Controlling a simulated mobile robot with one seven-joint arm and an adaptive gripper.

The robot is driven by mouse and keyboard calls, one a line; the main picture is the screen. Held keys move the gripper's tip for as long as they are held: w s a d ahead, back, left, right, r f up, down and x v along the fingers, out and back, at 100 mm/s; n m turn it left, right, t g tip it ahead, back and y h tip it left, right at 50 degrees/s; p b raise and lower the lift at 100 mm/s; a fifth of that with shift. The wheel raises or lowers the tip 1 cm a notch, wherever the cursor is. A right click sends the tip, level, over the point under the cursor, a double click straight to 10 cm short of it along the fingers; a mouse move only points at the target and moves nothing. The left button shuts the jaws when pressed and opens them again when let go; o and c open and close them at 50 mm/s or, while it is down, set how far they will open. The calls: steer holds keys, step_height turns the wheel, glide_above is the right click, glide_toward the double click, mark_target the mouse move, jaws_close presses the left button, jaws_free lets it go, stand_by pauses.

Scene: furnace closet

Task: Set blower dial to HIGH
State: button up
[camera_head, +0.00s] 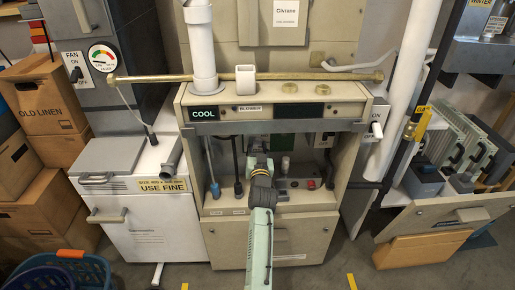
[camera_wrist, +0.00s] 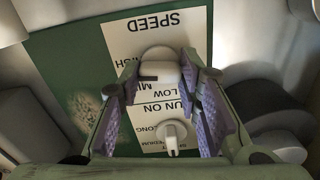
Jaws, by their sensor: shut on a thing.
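The blower dial (camera_wrist: 159,69) is a pale knob on a green panel (camera_wrist: 70,62), under a white label reading SPEED (camera_wrist: 155,22), which appears upside down in the wrist view. LOW and parts of other setting words show near the dial. My gripper (camera_wrist: 163,82) has its purple-padded fingers on either side of the dial and is shut on it. Which setting the dial points to cannot be told. In the head view my gripper (camera_head: 258,148) reaches into the furnace's open lower compartment, and my arm hides the dial.
A second pale knob (camera_wrist: 171,135), labelled with RUN ON text, sits close to the dial between my fingers' bases. The furnace cabinet (camera_head: 226,240) has a COOL display (camera_head: 205,113) above the compartment. A brass pipe (camera_head: 160,77) crosses its top. A red switch (camera_head: 311,184) sits inside, right of my arm.

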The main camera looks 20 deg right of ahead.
stand_by(0.5)
steer(key=o, duration=1.1)
steer(key=shift+o, duration=0.2)
steer(key=v, duration=1.2)
